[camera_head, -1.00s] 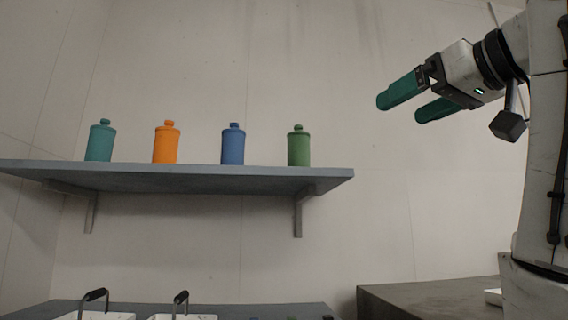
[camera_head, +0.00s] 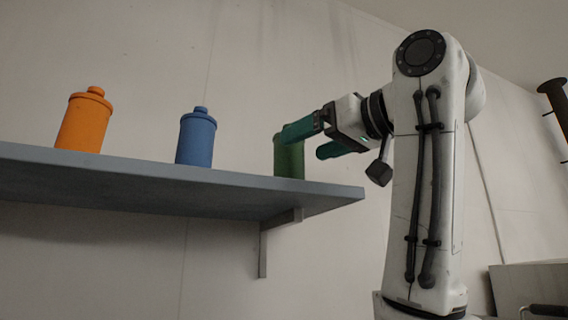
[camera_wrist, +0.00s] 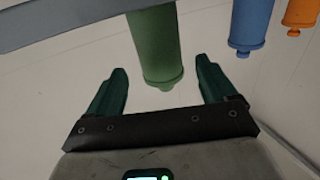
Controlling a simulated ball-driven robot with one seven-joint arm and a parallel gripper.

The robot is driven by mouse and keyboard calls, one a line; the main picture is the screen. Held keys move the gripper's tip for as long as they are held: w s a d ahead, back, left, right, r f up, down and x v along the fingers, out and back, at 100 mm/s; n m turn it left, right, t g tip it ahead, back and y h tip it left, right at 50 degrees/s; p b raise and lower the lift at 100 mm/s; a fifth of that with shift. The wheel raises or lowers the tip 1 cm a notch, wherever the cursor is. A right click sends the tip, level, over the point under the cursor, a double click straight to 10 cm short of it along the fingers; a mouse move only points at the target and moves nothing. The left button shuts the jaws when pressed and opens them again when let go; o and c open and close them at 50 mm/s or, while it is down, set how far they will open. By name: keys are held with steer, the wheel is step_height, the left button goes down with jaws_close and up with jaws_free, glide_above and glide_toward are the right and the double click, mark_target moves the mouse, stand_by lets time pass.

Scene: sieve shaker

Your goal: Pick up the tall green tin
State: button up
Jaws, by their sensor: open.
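The tall green tin (camera_head: 289,158) stands upright on the shelf near its right end, partly hidden behind a finger of my gripper in the head view. In the wrist view the green tin (camera_wrist: 156,45) shows upside down, ahead of and between the two fingers. My gripper (camera_head: 304,141) has teal fingers and is open and empty. In the wrist view my gripper (camera_wrist: 162,78) has clear gaps between each finger and the tin. The lidded end of the tin reaches in between the fingertips. I cannot tell how deep the tin sits between them.
The grey shelf (camera_head: 150,185) is fixed to the wall with a bracket. A blue tin (camera_head: 196,138) stands left of the green one, and an orange tin (camera_head: 84,121) stands further left. The shelf between the blue and green tins is clear. A dark post-like object (camera_head: 556,100) is at far right.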

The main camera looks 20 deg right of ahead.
mark_target(282, 154)
steer(key=x, duration=0.2)
steer(key=shift+w+a+p, duration=0.1)
steer(key=shift+w+p, duration=0.15)
steer(key=shift+p, duration=0.1)
steer(key=p+x, duration=0.2)
steer(key=x, duration=0.2)
steer(key=shift+p, duration=0.35)
steer(key=shift+w+a+f, duration=0.15)
steer(key=shift+w+a, duration=0.1)
steer(key=shift+w, duration=0.2)
steer(key=shift+c, duration=0.5)
steer(key=c, duration=1)
steer(key=shift+o, duration=0.2)
